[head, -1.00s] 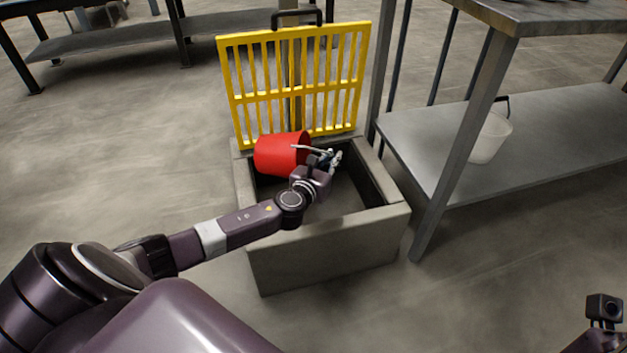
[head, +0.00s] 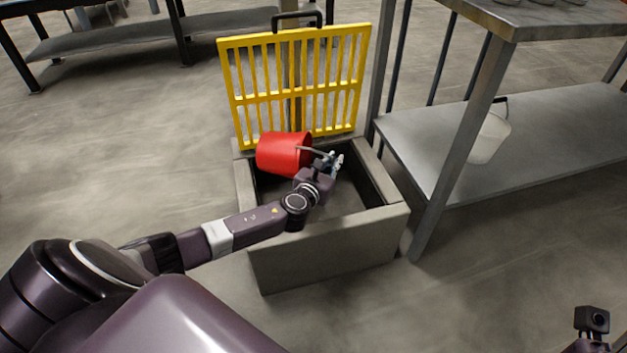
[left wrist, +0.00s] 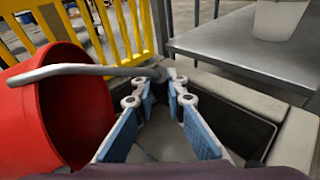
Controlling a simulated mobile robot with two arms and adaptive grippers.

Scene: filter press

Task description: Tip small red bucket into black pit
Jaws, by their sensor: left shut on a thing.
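The small red bucket (head: 282,153) hangs tilted on its side over the back left of the pit, its mouth turned right toward my left gripper. It also shows at the left of the left wrist view (left wrist: 30,120). My left gripper (head: 333,161) is shut on the bucket's grey handle (left wrist: 85,70), held at the fingertips in the left wrist view (left wrist: 167,76). The pit (head: 325,246) is a grey concrete box with a dark open inside, below the bucket and gripper. The bucket's inside is mostly hidden in the head view. My right gripper's fingers are not visible.
A yellow grate (head: 295,91) stands upright at the pit's back edge, close behind the bucket. A metal table with a lower shelf (head: 560,140) stands to the right, with a white bucket (head: 488,140) on that shelf. Floor at left is clear.

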